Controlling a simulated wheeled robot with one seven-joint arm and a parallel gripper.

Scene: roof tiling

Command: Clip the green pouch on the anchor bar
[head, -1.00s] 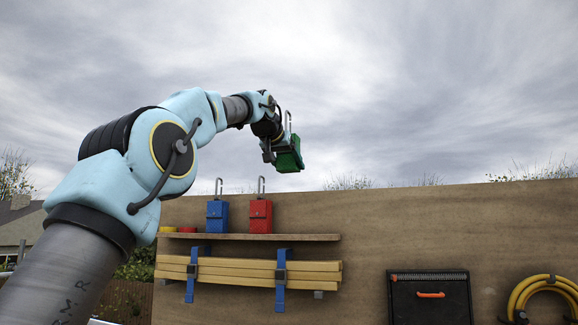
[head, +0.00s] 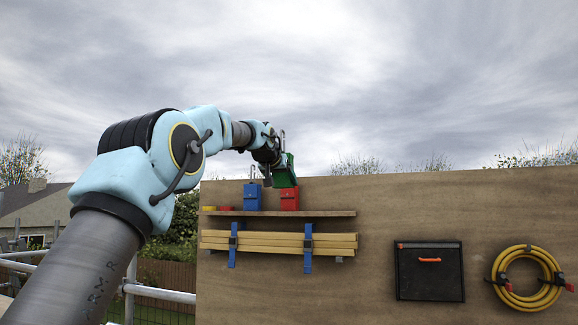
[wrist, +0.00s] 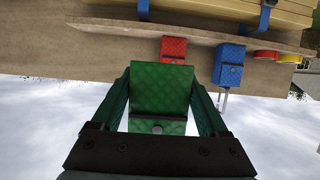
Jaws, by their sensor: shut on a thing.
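The green pouch (head: 285,172) is in my gripper (head: 275,170), held up in the air in front of the upper part of the board in the head view. A metal hook stands up from its top. In the wrist view the green pouch (wrist: 160,90) fills the space between the two fingers of my gripper (wrist: 160,105), which are shut on its sides. In the head view it overlaps the top of the red pouch; I cannot tell the gap in depth. No anchor bar can be made out in these frames.
A blue pouch (head: 252,196) and a red pouch (head: 289,199) stand on a wooden shelf (head: 330,213). Strapped timber (head: 275,241) hangs below. A black case (head: 430,272) and a yellow hose (head: 527,278) are on the board (head: 400,205) at right. Scaffold rails (head: 160,293) are at left.

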